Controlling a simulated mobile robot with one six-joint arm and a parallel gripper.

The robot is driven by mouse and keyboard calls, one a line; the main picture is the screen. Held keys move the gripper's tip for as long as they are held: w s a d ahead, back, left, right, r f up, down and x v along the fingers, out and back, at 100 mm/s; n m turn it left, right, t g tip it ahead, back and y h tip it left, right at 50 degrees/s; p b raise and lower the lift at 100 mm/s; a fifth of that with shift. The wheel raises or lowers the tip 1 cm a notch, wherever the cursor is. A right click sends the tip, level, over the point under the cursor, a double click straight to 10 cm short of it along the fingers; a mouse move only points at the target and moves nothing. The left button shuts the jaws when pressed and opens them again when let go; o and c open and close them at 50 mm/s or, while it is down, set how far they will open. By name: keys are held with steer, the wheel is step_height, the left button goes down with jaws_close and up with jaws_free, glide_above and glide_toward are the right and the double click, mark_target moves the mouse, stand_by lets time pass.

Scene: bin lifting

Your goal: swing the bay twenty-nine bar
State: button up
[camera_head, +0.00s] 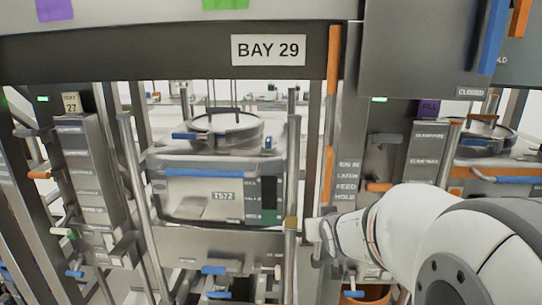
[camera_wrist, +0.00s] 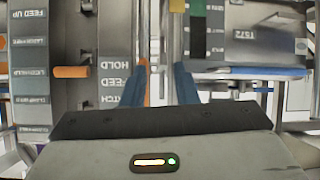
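The BAY 29 sign (camera_head: 268,50) is on the dark beam above the middle bay. An upright steel bar (camera_head: 291,150) with a yellow piece low on it stands at that bay's right side; it seems to be the bar (camera_wrist: 177,35) in the wrist view, which is upside down. My gripper (camera_head: 312,230) is at the right of the bar's lower part in the head view. In the wrist view its two blue fingers (camera_wrist: 160,75) are apart, with a gap between them. The bar is partly behind the right finger; I cannot tell whether they touch. Nothing is gripped.
A grey bin marked T572 (camera_head: 210,195) sits in the bay under a round-lidded vessel (camera_head: 225,130). An orange handle (camera_head: 328,175) is on the post right of the bar. A labelled panel (camera_head: 85,150) stands left. An orange bucket (camera_head: 365,295) is below my arm.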

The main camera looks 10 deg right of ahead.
mark_target(330, 169)
steer(key=w+d+r+t+p, duration=0.1)
steer(key=w+d+r+t, duration=0.1)
steer(key=w, duration=0.2)
steer(key=w+d+r+t+y+p, duration=0.1)
steer(key=w+d+r+t+p, duration=0.1)
steer(key=w+r, duration=0.1)
steer(key=w+d+r+t+p, duration=0.2)
steer(key=w+r, duration=0.1)
steer(key=w, duration=0.3)
steer(key=shift+w+d+r+n+t, duration=0.1)
steer(key=shift+d+n+t, duration=0.2)
steer(key=shift+d, duration=0.05)
steer(key=shift+w+p, duration=0.35)
steer(key=shift+w, duration=0.3)
steer(key=shift+c, duration=0.5)
jaws_close()
